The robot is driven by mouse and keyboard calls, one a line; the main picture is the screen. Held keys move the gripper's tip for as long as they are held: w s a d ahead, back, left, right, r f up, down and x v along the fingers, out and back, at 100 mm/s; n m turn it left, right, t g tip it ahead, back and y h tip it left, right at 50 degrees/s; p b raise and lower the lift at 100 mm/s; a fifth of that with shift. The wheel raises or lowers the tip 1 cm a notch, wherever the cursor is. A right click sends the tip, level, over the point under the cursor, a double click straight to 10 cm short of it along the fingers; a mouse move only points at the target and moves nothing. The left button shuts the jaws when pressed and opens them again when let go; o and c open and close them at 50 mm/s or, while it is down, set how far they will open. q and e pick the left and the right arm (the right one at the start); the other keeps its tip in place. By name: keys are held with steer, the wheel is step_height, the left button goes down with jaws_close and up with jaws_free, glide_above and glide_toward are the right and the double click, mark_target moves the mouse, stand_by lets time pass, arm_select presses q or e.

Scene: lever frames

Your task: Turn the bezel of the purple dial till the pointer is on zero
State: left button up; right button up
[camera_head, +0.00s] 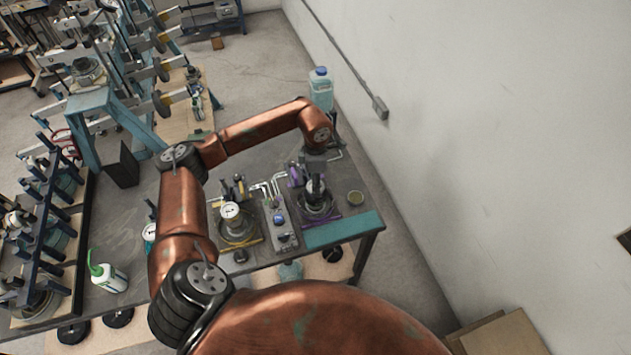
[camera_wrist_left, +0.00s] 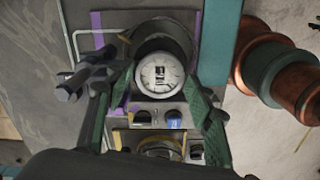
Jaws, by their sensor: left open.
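The purple dial's round white face (camera_wrist_left: 159,75) shows in the left wrist view, set in a dark body with purple strips beside it. Dark marks show on the face, but the pointer's reading is too small to make out. My left gripper (camera_wrist_left: 160,85) is open, with one green-padded finger on each side of the dial. I cannot tell whether the fingers touch the bezel. In the head view my left gripper (camera_head: 316,186) reaches down over the purple-based fixture (camera_head: 294,174) and hides the dial face. My right gripper is not in view.
A yellow-based fixture with a white gauge (camera_head: 230,210) stands to the left. A grey control box (camera_head: 284,238) with knobs lies between the fixtures. A wall runs along the right.

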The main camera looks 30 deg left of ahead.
arm_select(q)
steer(key=c, duration=0.9)
